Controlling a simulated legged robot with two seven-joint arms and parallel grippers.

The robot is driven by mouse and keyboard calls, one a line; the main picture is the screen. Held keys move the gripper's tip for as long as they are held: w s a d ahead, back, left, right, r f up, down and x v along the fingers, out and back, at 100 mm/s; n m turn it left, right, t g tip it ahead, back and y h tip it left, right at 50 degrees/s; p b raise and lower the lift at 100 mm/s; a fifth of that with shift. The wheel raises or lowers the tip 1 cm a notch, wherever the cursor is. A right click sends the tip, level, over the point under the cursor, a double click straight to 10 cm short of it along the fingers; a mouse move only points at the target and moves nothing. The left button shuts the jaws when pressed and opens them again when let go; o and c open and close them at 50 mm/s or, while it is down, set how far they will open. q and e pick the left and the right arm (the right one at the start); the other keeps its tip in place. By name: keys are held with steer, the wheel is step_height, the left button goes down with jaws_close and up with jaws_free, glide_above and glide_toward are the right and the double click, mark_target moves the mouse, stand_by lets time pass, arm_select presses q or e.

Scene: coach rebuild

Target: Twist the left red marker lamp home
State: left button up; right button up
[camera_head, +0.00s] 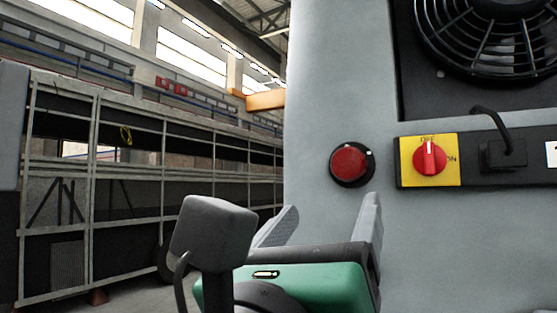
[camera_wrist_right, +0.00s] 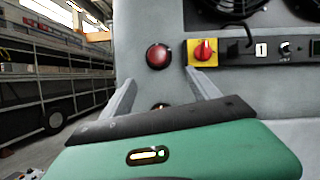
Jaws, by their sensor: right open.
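The red marker lamp (camera_head: 349,163) is a round red lens in a black ring on the pale grey panel, with a small white mark at the ring's upper right. It also shows in the right wrist view (camera_wrist_right: 158,56). My right gripper (camera_head: 331,204) is open and empty, its fingertips just below the lamp in the head view. In the right wrist view its fingers (camera_wrist_right: 161,78) spread below the lamp, apart from it. Lower between them is a small round fitting (camera_wrist_right: 160,106), mostly hidden by my gripper body. My left gripper is not in view.
Right of the lamp, a red rotary switch (camera_head: 430,157) sits on a yellow plate, beside a black socket with a cable (camera_head: 502,153). A fan grille (camera_head: 490,40) is above. Metal racking (camera_head: 120,190) stands at the left. The panel around the lamp is bare.

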steer(key=p, duration=0.4)
glide_toward(346, 169)
step_height(346, 169, up, 2)
steer(key=w, duration=0.3)
steer(key=p+x, duration=0.1)
steer(key=x, duration=0.3)
steer(key=d+p+x, duration=0.1)
steer(key=x, duration=0.1)
steer(key=shift+s+f+p, duration=0.25)
steer(key=shift+f+p, duration=0.05)
steer(key=shift+f, duration=0.05)
steer(key=shift+w+d, duration=0.2)
steer(key=shift+d, duration=0.35)
steer(key=shift+s, duration=0.2)
steer(key=shift+a, duration=0.45)
steer(key=c, duration=0.7)
steer(key=shift+d, duration=0.15)
steer(key=c, duration=0.7)
